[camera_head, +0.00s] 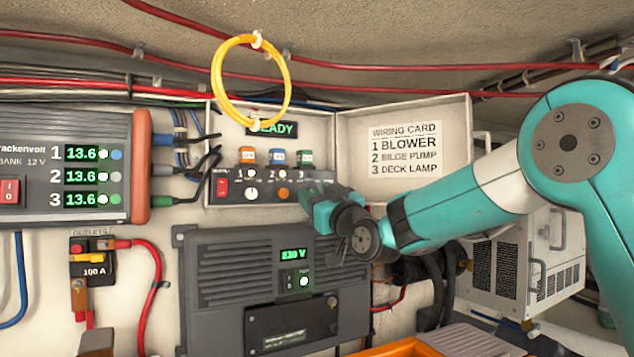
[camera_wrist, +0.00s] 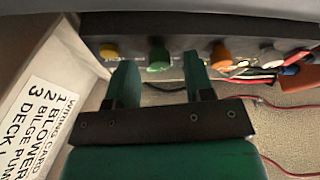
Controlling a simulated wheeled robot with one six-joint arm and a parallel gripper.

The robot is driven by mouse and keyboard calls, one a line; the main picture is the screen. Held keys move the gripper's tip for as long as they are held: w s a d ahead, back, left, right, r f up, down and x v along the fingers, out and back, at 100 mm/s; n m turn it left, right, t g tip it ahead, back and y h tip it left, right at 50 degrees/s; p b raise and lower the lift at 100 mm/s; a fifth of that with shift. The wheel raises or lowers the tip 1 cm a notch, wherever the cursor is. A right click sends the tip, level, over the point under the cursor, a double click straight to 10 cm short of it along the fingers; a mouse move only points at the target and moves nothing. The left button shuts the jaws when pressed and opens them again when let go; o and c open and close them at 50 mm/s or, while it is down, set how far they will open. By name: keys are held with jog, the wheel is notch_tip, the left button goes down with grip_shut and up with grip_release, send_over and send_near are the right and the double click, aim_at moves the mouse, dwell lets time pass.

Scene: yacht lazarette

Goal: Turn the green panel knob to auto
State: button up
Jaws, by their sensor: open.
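The green knob (camera_wrist: 158,57) is on the dark control panel (camera_wrist: 190,47), seen in the wrist view between a yellow knob (camera_wrist: 108,50) and an orange knob (camera_wrist: 221,56). My gripper (camera_wrist: 160,76) is open, its two fingertips spread to either side of the green knob and apparently short of it. I cannot tell whether they touch it. The knob's pointer and marks are too small to read. In the head view my gripper (camera_head: 318,203) is at the panel's right end and hides the green knob; the panel (camera_head: 265,189) sits in an open white box.
The open box lid (camera_head: 405,150) bears a wiring card (camera_head: 405,148) reading blower, bilge pump, deck lamp. A yellow cable loop (camera_head: 216,75) hangs before the box. A grey 230 V unit (camera_head: 215,285) is below.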

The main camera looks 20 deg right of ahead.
jog(key=shift+w+a, duration=0.1)
jog(key=shift+w, duration=0.2)
grip_shut()
